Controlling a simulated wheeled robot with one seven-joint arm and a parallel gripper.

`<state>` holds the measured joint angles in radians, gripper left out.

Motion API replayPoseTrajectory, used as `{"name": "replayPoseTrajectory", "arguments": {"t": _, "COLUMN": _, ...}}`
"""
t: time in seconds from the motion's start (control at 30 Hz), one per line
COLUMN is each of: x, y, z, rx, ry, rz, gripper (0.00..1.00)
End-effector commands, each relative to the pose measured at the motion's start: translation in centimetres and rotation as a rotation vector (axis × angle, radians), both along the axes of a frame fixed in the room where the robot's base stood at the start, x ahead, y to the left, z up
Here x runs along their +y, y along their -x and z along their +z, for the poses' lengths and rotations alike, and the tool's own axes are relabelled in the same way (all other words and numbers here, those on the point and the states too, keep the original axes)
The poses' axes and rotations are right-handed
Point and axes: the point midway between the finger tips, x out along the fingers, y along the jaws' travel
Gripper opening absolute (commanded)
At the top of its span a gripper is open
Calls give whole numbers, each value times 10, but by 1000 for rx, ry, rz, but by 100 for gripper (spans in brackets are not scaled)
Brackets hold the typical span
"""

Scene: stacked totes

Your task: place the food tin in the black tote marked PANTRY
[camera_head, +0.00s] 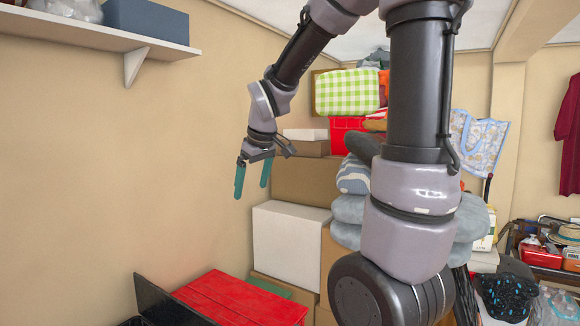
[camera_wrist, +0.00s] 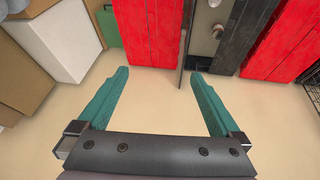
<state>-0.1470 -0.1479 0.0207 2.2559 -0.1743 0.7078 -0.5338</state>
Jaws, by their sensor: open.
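My gripper (camera_head: 250,192) hangs in the air near the left wall, open and empty, fingers pointing down. A black container (camera_wrist: 236,35) stands beyond the right finger, between red slatted surfaces; no PANTRY marking is readable. Beside its wall lies a narrow grey opening (camera_wrist: 203,42) with small, unclear items in it. In the head view a dark panel (camera_head: 170,303) stands tilted at the lower left. I cannot make out the food tin in either view.
A red slatted lid (camera_head: 240,298) lies low beside the dark panel. A white box (camera_head: 288,243) and brown cartons (camera_head: 300,182) are stacked to the right of my gripper. A wall shelf (camera_head: 70,32) juts out at upper left. Grey cushions (camera_head: 352,210) are piled behind my arm.

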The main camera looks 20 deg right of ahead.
Motion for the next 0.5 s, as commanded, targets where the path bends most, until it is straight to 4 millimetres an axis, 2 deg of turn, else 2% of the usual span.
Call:
{"name": "replayPoseTrajectory", "arguments": {"t": 0.03, "x": -9, "y": 20, "z": 17, "rx": -22, "ry": -51, "rz": -89, "gripper": 100}}
{"name": "replayPoseTrajectory", "arguments": {"t": 0.2, "x": -27, "y": 85, "z": 52, "rx": -58, "ry": -246, "rz": -390, "gripper": 100}}
{"name": "replayPoseTrajectory", "arguments": {"t": 0.3, "x": -32, "y": 118, "z": 62, "rx": -70, "ry": -355, "rz": -535, "gripper": 100}}
{"name": "replayPoseTrajectory", "arguments": {"t": 0.4, "x": -34, "y": 143, "z": 67, "rx": -78, "ry": -442, "rz": -642, "gripper": 100}}
{"name": "replayPoseTrajectory", "arguments": {"t": 0.5, "x": -34, "y": 158, "z": 69, "rx": -79, "ry": -499, "rz": -707, "gripper": 100}}
